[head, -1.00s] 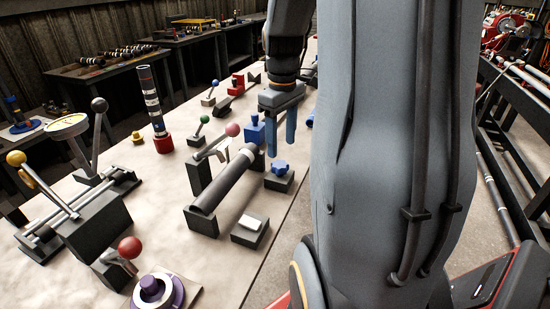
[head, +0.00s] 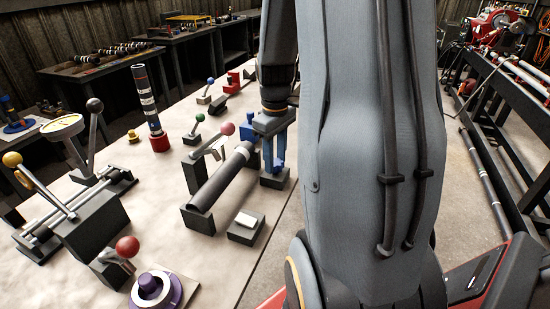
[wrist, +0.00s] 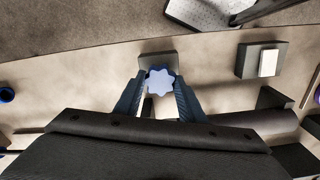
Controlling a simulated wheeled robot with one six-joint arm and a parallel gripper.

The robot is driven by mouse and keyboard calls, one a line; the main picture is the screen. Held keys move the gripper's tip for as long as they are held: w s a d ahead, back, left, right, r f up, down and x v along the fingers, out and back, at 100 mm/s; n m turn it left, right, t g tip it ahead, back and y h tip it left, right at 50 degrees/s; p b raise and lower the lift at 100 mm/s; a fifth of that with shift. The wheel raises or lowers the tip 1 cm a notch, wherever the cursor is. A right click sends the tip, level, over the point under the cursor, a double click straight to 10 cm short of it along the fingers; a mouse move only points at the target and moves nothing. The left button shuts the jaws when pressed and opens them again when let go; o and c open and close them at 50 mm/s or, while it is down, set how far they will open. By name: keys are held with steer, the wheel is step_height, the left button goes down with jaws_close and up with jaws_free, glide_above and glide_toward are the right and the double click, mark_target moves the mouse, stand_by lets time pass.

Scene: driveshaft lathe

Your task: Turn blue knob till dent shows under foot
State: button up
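The blue lobed knob (wrist: 160,81) sits on a dark block (wrist: 157,58) in the wrist view. My gripper (wrist: 160,86) is open, with one finger at each side of the knob and small gaps apparent. In the head view my gripper (head: 274,158) points down over the dark block (head: 274,180) and largely hides the knob. A dark shaft (head: 220,178) with a light band near its far end lies beside it. A pink-knobbed lever (head: 227,128) stands over the shaft; its foot is too small to make out. I see no dent.
A block with a white top (head: 245,226) stands near the table's front edge. A red-ball lever (head: 128,247), a purple ring part (head: 152,287) and a yellow-knobbed fixture (head: 12,159) stand at left.

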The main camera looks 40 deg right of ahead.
mark_target(275, 162)
steer(key=shift+c, duration=0.8)
steer(key=shift+r+m+p, duration=0.15)
steer(key=shift+m+p, duration=0.15)
steer(key=shift+p, duration=0.15)
steer(key=shift+m+p, duration=0.45)
steer(key=shift+m, duration=0.35)
steer(key=o, duration=1)
steer(key=shift+o, duration=0.2)
steer(key=shift+r+b, duration=0.65)
steer(key=shift+r, duration=3.15)
